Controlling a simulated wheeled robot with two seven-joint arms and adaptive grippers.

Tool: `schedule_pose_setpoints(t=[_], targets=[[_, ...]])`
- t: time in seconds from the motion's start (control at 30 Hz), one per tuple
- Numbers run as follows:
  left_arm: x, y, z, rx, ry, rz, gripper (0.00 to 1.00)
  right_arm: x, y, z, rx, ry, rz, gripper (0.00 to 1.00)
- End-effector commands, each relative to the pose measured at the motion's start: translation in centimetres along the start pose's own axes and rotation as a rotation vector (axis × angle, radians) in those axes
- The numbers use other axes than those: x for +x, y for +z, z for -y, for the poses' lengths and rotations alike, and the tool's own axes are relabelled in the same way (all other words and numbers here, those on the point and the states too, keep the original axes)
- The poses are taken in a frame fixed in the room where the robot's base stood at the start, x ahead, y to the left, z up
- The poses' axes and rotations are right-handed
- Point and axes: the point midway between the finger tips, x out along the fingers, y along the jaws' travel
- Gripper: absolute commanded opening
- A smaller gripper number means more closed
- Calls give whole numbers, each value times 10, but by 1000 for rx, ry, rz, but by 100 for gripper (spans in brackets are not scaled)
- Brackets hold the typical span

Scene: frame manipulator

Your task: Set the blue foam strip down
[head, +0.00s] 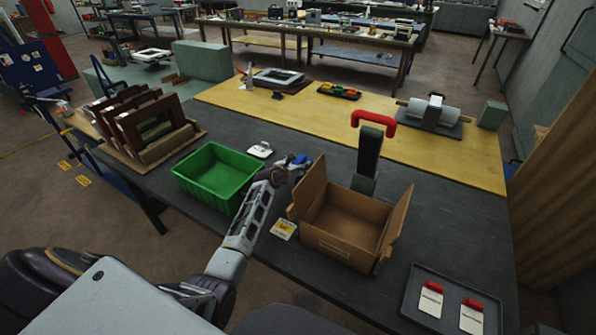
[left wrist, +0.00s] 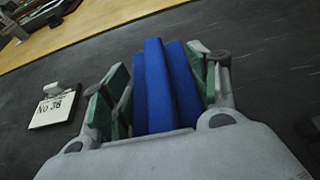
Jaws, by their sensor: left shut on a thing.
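The blue foam strip (left wrist: 160,85) is between the green-padded fingers of my left gripper (left wrist: 158,95) in the left wrist view, its length pointing away from the wrist. In the head view my left gripper (head: 297,163) is over the dark table, between the green bin and the cardboard box. Only a small blue bit of the strip (head: 301,159) shows there; the rest is hidden by the gripper. I cannot tell whether the strip touches the table. My right gripper is not in view.
A green bin (head: 189,182) stands left of my gripper, an open cardboard box (head: 338,240) to its right. A red-handled post (head: 370,150) stands behind the box. Dark table behind the gripper is bare up to the yellow board (head: 315,113).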

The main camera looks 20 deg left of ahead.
Motion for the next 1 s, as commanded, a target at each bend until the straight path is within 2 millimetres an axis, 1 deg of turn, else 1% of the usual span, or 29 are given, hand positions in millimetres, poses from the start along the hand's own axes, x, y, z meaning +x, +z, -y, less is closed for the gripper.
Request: schedule_pose_setpoints(t=[0.03,0.2,0.3,0.67,0.7,0.87,1.0], targets=[[3,-8,0,1,0,-3,48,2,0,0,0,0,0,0],[9,-23,0,0,0,-2,48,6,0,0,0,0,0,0],[11,-26,0,0,0,-1,48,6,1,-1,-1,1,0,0],[11,-27,0,0,0,0,48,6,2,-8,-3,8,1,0],[11,-28,0,0,0,0,61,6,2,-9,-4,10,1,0],[11,-27,0,0,0,0,82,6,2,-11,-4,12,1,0],[11,-27,0,0,0,0,82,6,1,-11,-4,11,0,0]])
